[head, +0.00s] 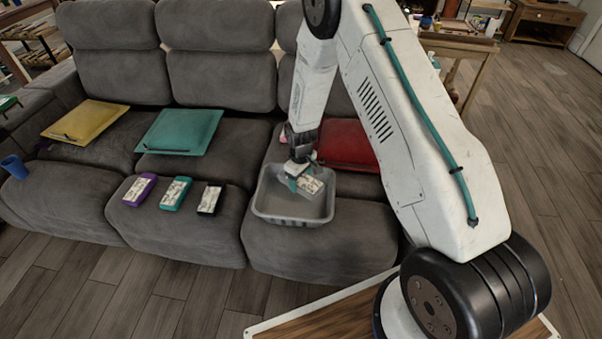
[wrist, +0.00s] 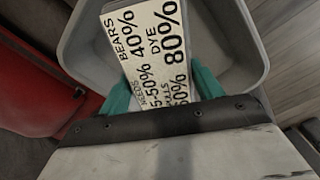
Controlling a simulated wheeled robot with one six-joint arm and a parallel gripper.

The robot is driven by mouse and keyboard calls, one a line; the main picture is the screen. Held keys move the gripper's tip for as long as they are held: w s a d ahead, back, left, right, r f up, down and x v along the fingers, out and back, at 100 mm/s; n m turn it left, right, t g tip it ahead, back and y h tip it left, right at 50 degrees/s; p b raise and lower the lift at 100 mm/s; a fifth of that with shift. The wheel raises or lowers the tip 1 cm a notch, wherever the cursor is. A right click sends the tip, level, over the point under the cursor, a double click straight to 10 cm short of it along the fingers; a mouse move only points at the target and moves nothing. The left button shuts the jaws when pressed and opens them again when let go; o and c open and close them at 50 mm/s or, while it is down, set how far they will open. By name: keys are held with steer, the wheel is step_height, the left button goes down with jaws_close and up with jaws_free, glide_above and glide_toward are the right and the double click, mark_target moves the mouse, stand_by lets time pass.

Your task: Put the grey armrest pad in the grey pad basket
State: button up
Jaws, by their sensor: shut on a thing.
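The grey armrest pad (head: 312,188) has a white label with black print. My gripper (head: 298,181) is shut on it, with a teal finger on either side. In the wrist view the pad (wrist: 148,40) points away from the gripper (wrist: 160,92), label facing the camera. The grey pad basket (head: 275,214) is an open tub on the right sofa seat. The pad is over or inside its opening; I cannot tell whether it touches the floor of the tub. The basket's rim and walls (wrist: 243,60) surround the pad in the wrist view.
Purple (head: 140,189), teal (head: 175,192) and black (head: 210,199) pads lie on the middle seat.

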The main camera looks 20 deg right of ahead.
glide_above(301, 200)
steer(key=shift+s+f, duration=0.1)
steer(key=shift+f, duration=3.2)
steer(key=o, duration=1.1)
steer(key=shift+c, duration=0.2)
steer(key=shift+r, duration=0.1)
